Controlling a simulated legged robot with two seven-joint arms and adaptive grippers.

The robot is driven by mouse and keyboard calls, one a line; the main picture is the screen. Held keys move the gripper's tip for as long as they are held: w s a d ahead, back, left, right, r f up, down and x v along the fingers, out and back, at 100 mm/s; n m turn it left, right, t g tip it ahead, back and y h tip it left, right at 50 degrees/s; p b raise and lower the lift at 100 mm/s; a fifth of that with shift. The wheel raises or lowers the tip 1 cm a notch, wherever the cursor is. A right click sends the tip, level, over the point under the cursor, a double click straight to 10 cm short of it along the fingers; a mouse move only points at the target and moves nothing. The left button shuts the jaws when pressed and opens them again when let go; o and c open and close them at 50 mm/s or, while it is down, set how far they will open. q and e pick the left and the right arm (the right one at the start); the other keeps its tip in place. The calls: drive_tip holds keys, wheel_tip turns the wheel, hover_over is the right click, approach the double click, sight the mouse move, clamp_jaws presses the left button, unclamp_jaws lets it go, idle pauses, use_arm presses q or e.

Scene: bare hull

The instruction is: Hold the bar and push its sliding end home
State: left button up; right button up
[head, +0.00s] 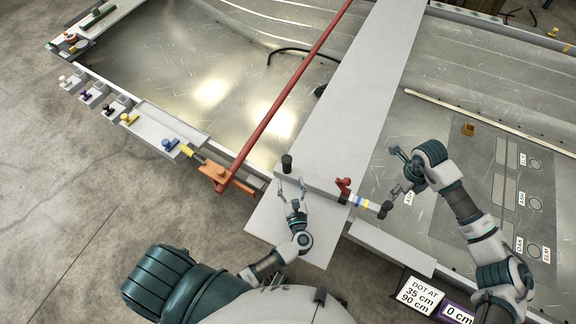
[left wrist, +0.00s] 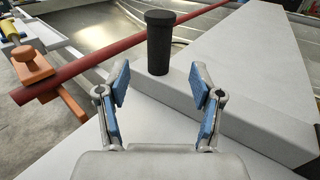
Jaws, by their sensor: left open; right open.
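The grey bar (head: 312,186) lies across the lower middle of the head view. An upright black post (head: 287,163) stands at its left end, and it also shows in the left wrist view (left wrist: 160,42). At its right end are a red lever (head: 343,187) and a pale sliding end (head: 362,203) with yellow and blue bands, tipped by a black knob (head: 386,209). My left gripper (head: 291,188) is open and empty, facing the post with a gap, its blue pads apart in the left wrist view (left wrist: 160,98). My right gripper (head: 397,190) is open, close above the knob; contact is unclear.
A wide grey plank (head: 370,70) runs away behind the bar. A red pole (head: 285,95) with an orange clamp (head: 215,176) lies to the left. Signs (head: 424,292) reading "DOT AT 35 cm 90 cm" and "0 cm" stand at the front right.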

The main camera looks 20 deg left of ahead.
sight(288, 169)
use_arm(q)
drive_tip(key=x, duration=0.8)
drive_tip(key=shift+w+a, duration=0.2)
drive_tip(key=shift+w, duration=0.05)
clamp_jaws()
drive_tip(key=c, duration=1)
unclamp_jaws()
clamp_jaws()
use_arm(e)
drive_tip(key=o, duration=0.4)
drive_tip(key=shift+c, duration=0.2)
